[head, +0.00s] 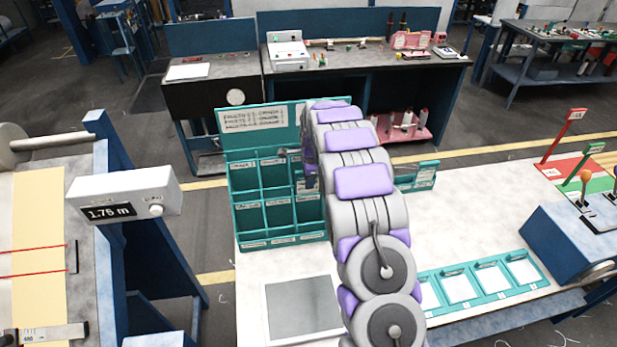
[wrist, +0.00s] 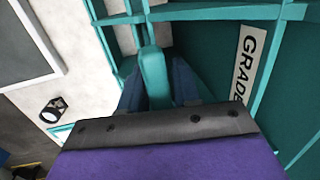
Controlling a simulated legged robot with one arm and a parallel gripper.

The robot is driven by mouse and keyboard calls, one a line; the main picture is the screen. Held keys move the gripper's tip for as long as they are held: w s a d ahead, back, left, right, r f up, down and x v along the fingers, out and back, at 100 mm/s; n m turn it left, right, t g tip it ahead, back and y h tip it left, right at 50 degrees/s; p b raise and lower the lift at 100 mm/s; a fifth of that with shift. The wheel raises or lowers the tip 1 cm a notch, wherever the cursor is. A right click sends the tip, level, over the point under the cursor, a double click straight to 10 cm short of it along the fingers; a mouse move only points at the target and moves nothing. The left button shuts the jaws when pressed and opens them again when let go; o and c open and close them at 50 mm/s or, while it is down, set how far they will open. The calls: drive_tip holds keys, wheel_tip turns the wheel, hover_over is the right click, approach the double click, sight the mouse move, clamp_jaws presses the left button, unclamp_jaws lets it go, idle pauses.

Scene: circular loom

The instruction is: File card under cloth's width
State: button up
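The gauge (head: 110,211) at the left reads 1.75 m. It stands beside a roller frame with pale yellow cloth (head: 38,225) crossed by red lines. A teal rack (head: 232,207) with rows of labelled pockets stands upright on the white table. My arm reaches to the rack's right side and hides part of it. In the wrist view, my gripper (wrist: 157,72) has its dark fingers on either side of a narrow teal piece. I cannot tell whether they grip it or whether it belongs to the rack. No separate card is clearly visible.
A sign with handwritten lines (head: 253,118) tops the rack. A grey panel (head: 300,308) lies in front. A teal tray with white squares (head: 490,281) is at the table's front right, near a blue lever box (head: 570,240). The table's middle right is clear (head: 470,225).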

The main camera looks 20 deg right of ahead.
drive_tip(key=o, duration=0.3)
drive_tip(key=shift+o, duration=0.2)
wheel_tip(320, 180, up, 17)
drive_tip(key=s, duration=0.2)
drive_tip(key=shift+s+d, duration=0.35)
drive_tip(key=shift+s, duration=0.05)
